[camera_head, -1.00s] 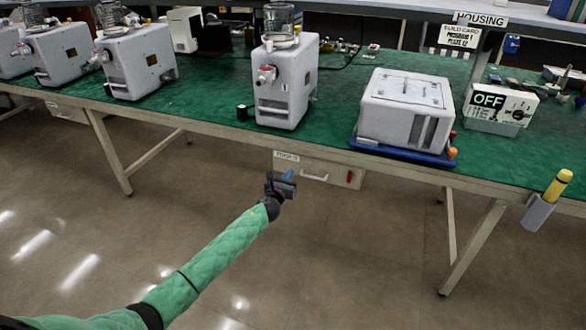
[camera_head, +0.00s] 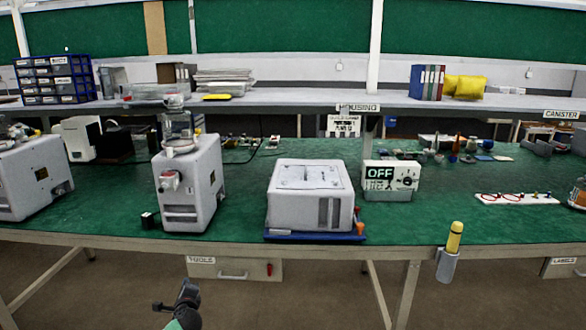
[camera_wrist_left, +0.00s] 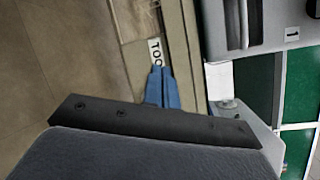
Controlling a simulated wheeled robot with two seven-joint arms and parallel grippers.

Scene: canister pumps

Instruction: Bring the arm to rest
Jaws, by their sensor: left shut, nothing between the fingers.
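My left gripper (camera_head: 180,296) shows at the bottom left of the head view, in front of the bench and below its edge, near the tools drawer. In the left wrist view its blue fingers (camera_wrist_left: 162,88) are together, with nothing between them. Most of my left arm is outside the head view. My right gripper is in neither view.
The green-topped bench (camera_head: 110,218) spans the view. On it stand a white canister machine (camera_head: 191,185), a boxy white housing (camera_head: 310,195) on a blue tray, and an OFF box (camera_head: 390,178). A yellow-capped tool (camera_head: 454,240) sits in a holder at the front edge. Open floor lies below.

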